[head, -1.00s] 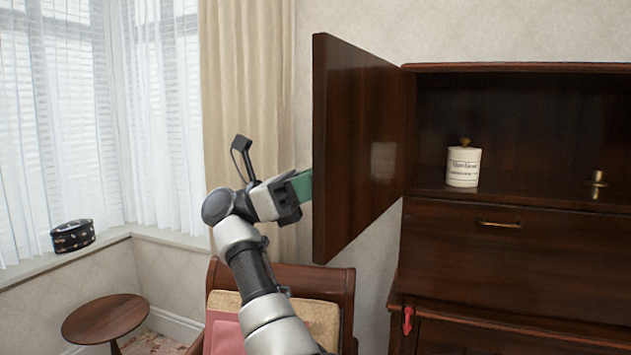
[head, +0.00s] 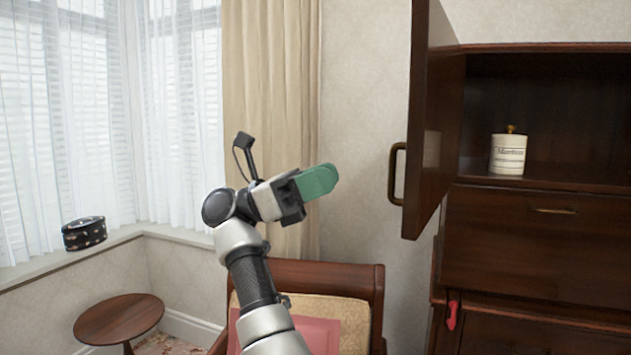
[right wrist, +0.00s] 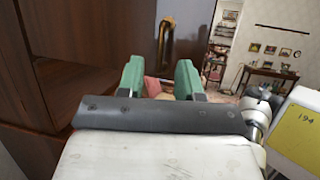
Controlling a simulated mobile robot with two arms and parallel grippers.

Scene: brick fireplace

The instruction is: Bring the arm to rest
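My right arm reaches up from the bottom middle of the head view. Its gripper (head: 318,181) with green fingers points right, in front of the wall and left of the open cabinet door (head: 429,120), with a gap in the picture. In the right wrist view the two green fingers (right wrist: 160,76) stand apart with nothing held between them. The door's handle (head: 397,174) shows in the head view and also beyond the fingers in the right wrist view (right wrist: 166,40). My left gripper is not in view.
The dark wood cabinet (head: 520,228) stands at the right, with a white jar (head: 508,154) on its shelf. A chair (head: 330,275) stands behind and below my arm. A round side table (head: 118,318) and a dark round box (head: 84,233) on the sill are at the left.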

